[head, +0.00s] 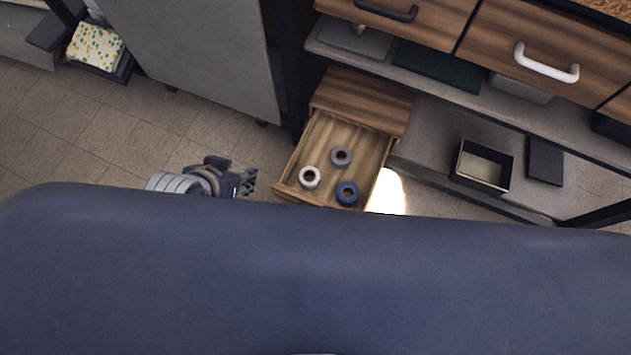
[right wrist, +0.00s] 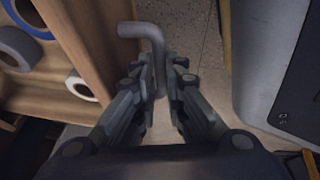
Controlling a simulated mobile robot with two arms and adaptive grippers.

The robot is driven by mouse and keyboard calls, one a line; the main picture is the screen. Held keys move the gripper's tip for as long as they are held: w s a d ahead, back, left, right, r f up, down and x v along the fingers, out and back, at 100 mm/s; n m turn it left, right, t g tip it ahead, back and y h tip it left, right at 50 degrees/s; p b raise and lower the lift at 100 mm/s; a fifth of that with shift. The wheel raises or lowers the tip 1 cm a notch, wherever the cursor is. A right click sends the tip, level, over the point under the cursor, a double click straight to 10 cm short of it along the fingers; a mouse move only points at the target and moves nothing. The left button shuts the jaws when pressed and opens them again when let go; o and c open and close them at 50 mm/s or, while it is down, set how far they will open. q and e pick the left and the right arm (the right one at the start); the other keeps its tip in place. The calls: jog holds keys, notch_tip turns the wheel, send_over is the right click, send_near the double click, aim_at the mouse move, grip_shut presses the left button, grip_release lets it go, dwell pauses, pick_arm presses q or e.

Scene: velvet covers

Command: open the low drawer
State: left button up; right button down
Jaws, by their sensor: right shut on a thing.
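The low drawer (head: 362,139) is wooden and stands pulled out from its cabinet in the head view. A grey ring (head: 341,156), a white ring (head: 309,177) and a blue ring (head: 347,193) lie inside it. In the right wrist view, my right gripper (right wrist: 160,88) is shut on the drawer's grey bent handle (right wrist: 150,32). The drawer's front panel (right wrist: 93,50) is just left of the fingers. My blue body hides the handle and right gripper in the head view. My left gripper (head: 249,181) is left of the drawer, apart from it; its finger opening is unclear.
Upper drawers with a black handle (head: 387,11) and a white handle (head: 546,64) are above a grey shelf. An open box (head: 483,166) stands on the lower shelf at right. Tiled floor (head: 120,130) is clear left of the drawer.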

jog(key=shift+s+a, duration=0.15)
jog(key=shift+s, duration=0.2)
jog(key=c, duration=1.9)
grip_release()
jog(key=shift+v, duration=6)
